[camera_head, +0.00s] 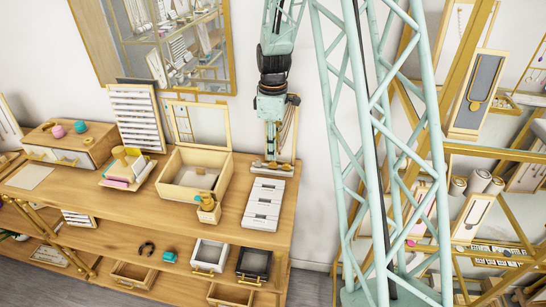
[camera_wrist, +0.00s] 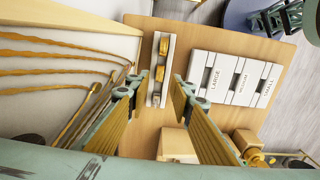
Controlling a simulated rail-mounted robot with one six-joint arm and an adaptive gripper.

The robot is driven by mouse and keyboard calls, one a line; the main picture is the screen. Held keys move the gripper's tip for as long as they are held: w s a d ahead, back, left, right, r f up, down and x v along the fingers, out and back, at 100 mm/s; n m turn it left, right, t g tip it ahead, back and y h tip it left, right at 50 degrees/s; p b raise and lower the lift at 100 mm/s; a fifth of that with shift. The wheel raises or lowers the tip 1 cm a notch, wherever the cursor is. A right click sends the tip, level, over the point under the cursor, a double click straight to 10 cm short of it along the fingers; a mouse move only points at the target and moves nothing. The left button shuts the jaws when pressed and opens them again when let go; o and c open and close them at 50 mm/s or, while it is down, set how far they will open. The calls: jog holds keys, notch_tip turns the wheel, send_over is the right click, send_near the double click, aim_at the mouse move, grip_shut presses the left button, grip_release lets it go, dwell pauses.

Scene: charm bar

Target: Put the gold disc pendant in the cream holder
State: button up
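My gripper (camera_head: 271,146) hangs at the back right of the wooden counter, just in front of the necklace stand. In the wrist view my gripper (camera_wrist: 157,88) has its two fingers wide apart, with nothing between them. Beyond the fingertips lies a narrow cream holder (camera_wrist: 155,92) with gold pieces in its slots; it also shows under the gripper in the head view (camera_head: 260,164). I cannot tell whether one of these pieces is the gold disc pendant.
Labelled white boxes (camera_head: 263,205) stand in front of the narrow holder. An open wooden box (camera_head: 180,193) and a small cream stand with gold and teal pieces (camera_head: 208,207) are to the left. Gold chains (camera_wrist: 50,72) hang close to the gripper's left. My lattice column is at the right.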

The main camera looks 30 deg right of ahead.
notch_tip(320, 180, up, 6)
dwell(0.5)
dwell(0.5)
notch_tip(320, 180, up, 11)
jog(key=m+t, duration=0.1)
jog(key=m, duration=0.1)
send_over(273, 163)
jog(key=s+a, duration=0.6)
jog(key=s+a+r+m+t, duration=0.1)
jog(key=s+a+r, duration=0.2)
jog(key=s+r, duration=0.2)
jog(key=s+a+r+m, duration=0.2)
jog(key=s+a+r, duration=0.1)
jog(key=s+r, duration=0.25)
jog(key=s+a+r+m, duration=0.1)
jog(key=s+a, duration=0.1)
jog(key=s, duration=0.6)
jog(key=s+a+r+m+t, duration=0.1)
jog(key=s+a+m, duration=0.1)
jog(key=s, duration=0.6)
jog(key=s+a+r+m+t, duration=0.1)
jog(key=s+a+r+m, duration=0.1)
jog(key=s, duration=0.6)
jog(key=shift+s+a, duration=0.35)
jog(key=shift+a, duration=0.5)
